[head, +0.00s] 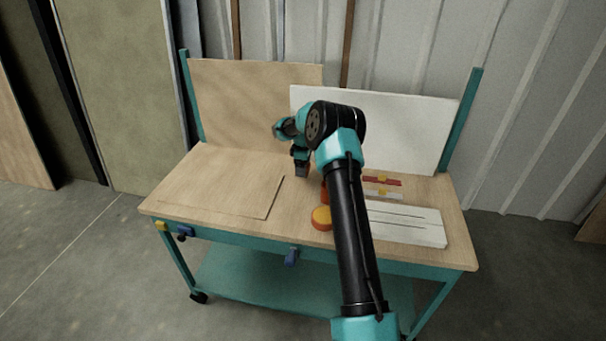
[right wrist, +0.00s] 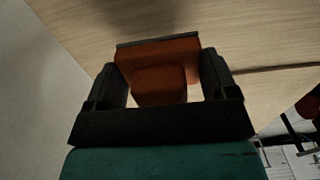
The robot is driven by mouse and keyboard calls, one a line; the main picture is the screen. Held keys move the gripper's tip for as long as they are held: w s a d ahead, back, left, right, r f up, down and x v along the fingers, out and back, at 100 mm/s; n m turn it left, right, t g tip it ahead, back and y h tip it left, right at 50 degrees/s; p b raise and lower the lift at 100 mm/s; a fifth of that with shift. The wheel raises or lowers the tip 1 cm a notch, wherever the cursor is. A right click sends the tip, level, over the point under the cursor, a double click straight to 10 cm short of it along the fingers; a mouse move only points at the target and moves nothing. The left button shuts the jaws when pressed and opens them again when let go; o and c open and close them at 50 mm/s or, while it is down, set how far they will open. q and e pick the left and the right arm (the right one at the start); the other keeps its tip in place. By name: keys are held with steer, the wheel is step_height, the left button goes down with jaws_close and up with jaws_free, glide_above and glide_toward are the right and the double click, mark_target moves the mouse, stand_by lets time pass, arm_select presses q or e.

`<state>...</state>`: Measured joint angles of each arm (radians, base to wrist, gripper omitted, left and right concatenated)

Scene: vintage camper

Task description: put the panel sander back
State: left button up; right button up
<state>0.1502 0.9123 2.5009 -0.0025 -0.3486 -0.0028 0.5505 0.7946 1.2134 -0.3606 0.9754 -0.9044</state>
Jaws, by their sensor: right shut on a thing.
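My right gripper (head: 302,172) is over the back middle of the workbench, pointing down. In the right wrist view the right gripper (right wrist: 172,82) is shut on an orange block with a thin dark edge (right wrist: 158,72), which looks like the panel sander. The block sits between the two black fingers, with wood grain behind it. In the head view the held block is hidden or too small to tell. My left gripper is in neither view.
The wooden workbench (head: 205,180) carries a thin wooden panel (head: 225,195) on its left. A round orange-yellow thing (head: 321,218) is beside my right arm. A white slotted board (head: 415,228) and red, white and yellow pieces (head: 382,181) lie right. A white panel (head: 400,125) stands behind.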

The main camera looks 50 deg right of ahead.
steer(key=shift+f, duration=1.85)
steer(key=shift+f, duration=0.1)
steer(key=o, duration=0.9)
step_height(320, 180, up, 12)
steer(key=shift+r, duration=0.1)
